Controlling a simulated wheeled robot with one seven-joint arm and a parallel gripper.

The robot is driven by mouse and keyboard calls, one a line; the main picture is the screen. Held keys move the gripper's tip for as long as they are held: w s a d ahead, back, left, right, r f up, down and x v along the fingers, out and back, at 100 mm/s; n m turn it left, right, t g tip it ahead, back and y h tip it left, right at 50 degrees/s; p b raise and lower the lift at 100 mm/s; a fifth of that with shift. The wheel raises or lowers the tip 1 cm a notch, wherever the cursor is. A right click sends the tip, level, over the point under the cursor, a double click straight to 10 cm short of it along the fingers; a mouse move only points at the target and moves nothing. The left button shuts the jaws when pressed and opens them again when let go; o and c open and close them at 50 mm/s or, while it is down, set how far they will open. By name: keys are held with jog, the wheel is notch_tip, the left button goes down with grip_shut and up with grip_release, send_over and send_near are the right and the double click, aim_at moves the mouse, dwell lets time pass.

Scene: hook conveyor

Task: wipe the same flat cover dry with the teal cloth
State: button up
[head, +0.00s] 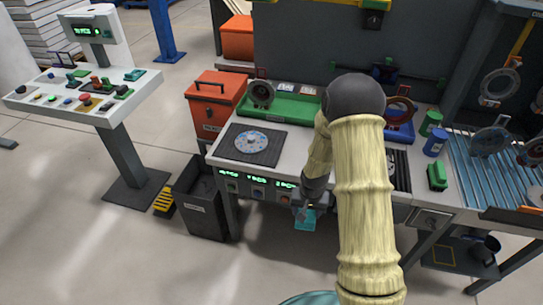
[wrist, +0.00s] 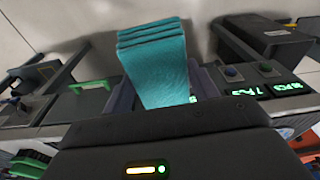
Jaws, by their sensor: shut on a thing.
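My gripper (head: 308,205) is shut on the teal cloth (head: 304,220), in front of the workbench's front panel. In the wrist view the folded teal cloth (wrist: 155,65) sticks out between the fingers of my gripper (wrist: 165,98). Whether the cover is wet cannot be told.
An orange box (head: 214,100) and a green tray (head: 292,108) holding a round part stand behind the mat. A dark bin (head: 200,200) stands on the floor at left. A blue ribbed rack (head: 478,165) with hanging round parts is at right. My arm hides the bench's middle.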

jog(key=s+f+n, duration=0.1)
jog(key=s+f, duration=0.1)
jog(key=f, duration=0.7)
jog(key=s+f+n, duration=0.1)
jog(key=s+f, duration=0.2)
jog(key=f, duration=0.6)
jog(key=shift+d+f+n+p, duration=0.15)
jog(key=shift+d+n+p, duration=0.2)
jog(key=shift+p, duration=0.1)
